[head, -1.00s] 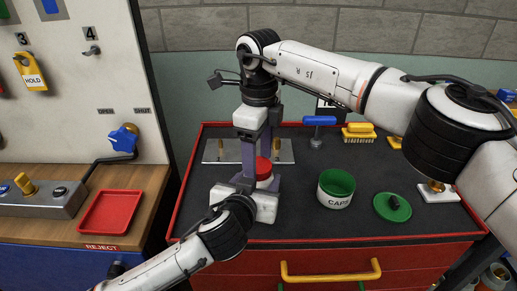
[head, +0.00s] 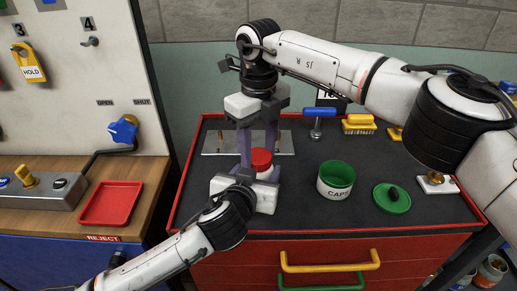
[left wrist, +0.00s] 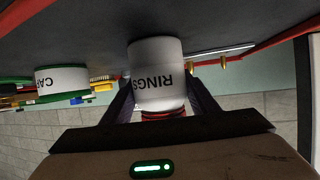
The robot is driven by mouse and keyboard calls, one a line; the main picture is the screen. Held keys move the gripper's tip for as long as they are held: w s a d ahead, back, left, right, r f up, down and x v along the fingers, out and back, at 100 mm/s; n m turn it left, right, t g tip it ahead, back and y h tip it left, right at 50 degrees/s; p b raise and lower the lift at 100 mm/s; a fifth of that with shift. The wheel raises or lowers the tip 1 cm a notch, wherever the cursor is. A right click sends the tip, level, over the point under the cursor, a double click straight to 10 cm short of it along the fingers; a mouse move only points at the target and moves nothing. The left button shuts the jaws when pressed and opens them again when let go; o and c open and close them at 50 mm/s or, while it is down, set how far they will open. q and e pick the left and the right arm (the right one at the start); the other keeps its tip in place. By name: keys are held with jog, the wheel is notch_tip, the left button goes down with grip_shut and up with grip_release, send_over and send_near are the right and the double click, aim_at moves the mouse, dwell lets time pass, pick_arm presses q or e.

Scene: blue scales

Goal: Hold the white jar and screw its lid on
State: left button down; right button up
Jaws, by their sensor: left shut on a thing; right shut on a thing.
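The white jar (head: 264,174) stands upright on the dark bench top; in the left wrist view the jar (left wrist: 157,70) appears upside down with the word RINGS. Its red lid (head: 261,159) sits on top of it; the lid also shows as a red band (left wrist: 165,115) in the left wrist view. How tightly it is seated I cannot tell. My left gripper (head: 256,182) is shut on the jar from the front, a finger on each side. My right gripper (head: 259,152) points straight down from above, its purple fingers shut on the lid.
A white and green CAPS tub (head: 335,184) and a green lid with a dark knob (head: 391,198) stand to the right. A metal plate (head: 221,143) lies behind the jar. A red tray (head: 111,204) is at left.

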jog(key=o, duration=1.3)
jog(key=shift+c, duration=0.2)
jog(key=shift+r, duration=0.1)
notch_tip(320, 180, up, 12)
pick_arm(q)
jog(key=c, duration=0.6)
grip_release()
jog(key=shift+s, duration=0.15)
